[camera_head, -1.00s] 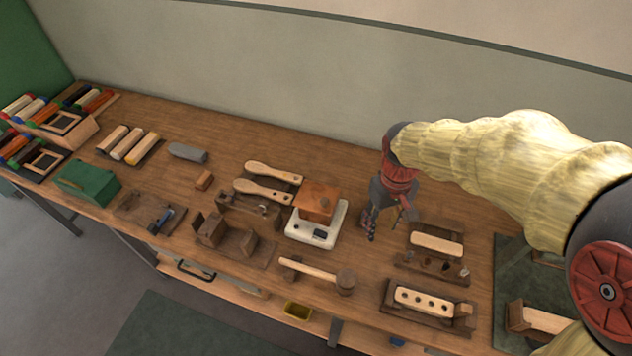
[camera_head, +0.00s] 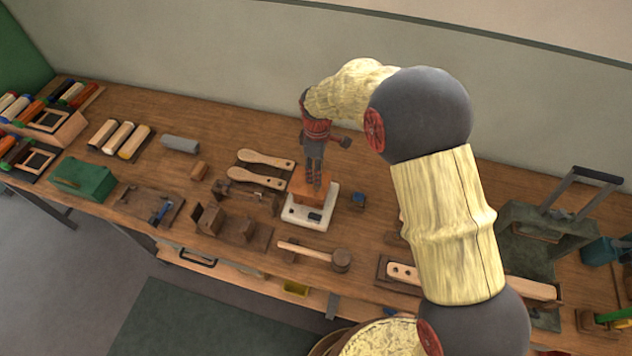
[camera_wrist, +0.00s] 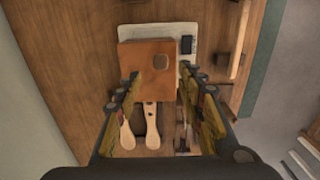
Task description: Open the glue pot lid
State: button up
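The copper-orange glue pot (camera_head: 300,188) is a square box sitting on a white base (camera_head: 297,219) with a dark panel. In the wrist view the pot (camera_wrist: 140,58) shows its flat top with a small brownish knob (camera_wrist: 160,62), and the white base (camera_wrist: 185,30) shows behind it. The lid looks closed. My gripper (camera_head: 315,186) points down over the pot in the head view and hides part of its top. In the wrist view my gripper (camera_wrist: 161,78) is open, its fingers apart on either side of the knob. I cannot tell whether they touch the pot.
Two wooden paddles (camera_head: 264,159) lie left of the pot. A wooden mallet (camera_head: 312,255) lies in front of it. A small dark blue item (camera_head: 358,199) stands to its right. Wooden fixtures (camera_head: 208,218) stand at the front left. The wall is close behind the bench.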

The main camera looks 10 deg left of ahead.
notch_tip(320, 180, down, 7)
dwell(0.4)
jog(key=shift+c, duration=0.6)
grip_shut()
